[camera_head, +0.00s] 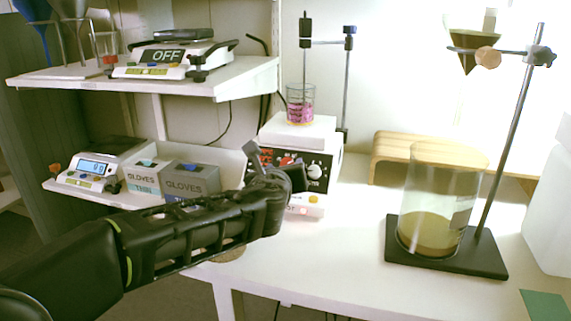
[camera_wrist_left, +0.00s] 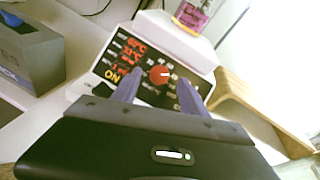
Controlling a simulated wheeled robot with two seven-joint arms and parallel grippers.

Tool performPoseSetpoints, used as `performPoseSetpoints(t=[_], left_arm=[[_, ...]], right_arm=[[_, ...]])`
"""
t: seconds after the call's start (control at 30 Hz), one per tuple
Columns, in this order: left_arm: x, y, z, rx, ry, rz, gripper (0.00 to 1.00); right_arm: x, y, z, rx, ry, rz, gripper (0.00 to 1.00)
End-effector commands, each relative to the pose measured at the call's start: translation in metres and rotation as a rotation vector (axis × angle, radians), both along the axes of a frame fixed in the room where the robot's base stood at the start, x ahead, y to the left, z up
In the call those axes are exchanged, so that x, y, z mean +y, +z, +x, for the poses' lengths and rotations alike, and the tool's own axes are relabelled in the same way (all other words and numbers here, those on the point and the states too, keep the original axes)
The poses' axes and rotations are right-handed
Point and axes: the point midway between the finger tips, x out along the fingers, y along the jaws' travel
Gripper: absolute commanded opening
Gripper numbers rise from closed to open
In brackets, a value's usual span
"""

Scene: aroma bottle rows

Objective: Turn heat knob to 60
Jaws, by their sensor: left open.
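The hot plate stirrer (camera_head: 301,132) stands on the white bench, with a black front panel (camera_wrist_left: 120,60). The red heat knob (camera_wrist_left: 160,75) sits on that panel, its white mark pointing right in the left wrist view. Red digits and a yellow ON label show left of it; I cannot read the digits surely. My left gripper (camera_head: 279,168) is open in front of the panel. In the left wrist view its two fingers (camera_wrist_left: 160,86) are on either side of the red knob; I cannot tell whether they touch it. A second, black-and-white knob (camera_head: 314,171) is at the panel's right. My right gripper is out of view.
A beaker of pink liquid (camera_head: 300,104) stands on the plate, beside a rod stand (camera_head: 347,80). Glove boxes (camera_head: 189,181) and a scale (camera_head: 92,172) are at left. A glass vessel (camera_head: 435,205) stands on a black base at right. The bench front between is clear.

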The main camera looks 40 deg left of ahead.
Motion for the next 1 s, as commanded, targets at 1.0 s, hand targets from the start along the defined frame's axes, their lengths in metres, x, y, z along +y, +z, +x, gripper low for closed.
performPoseSetpoints(t=[1.0], left_arm=[[-0.023, 0.011, -0.043, 0.0, 0.001, -0.001, 0.51]], right_arm=[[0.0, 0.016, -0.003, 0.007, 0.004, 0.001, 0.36]])
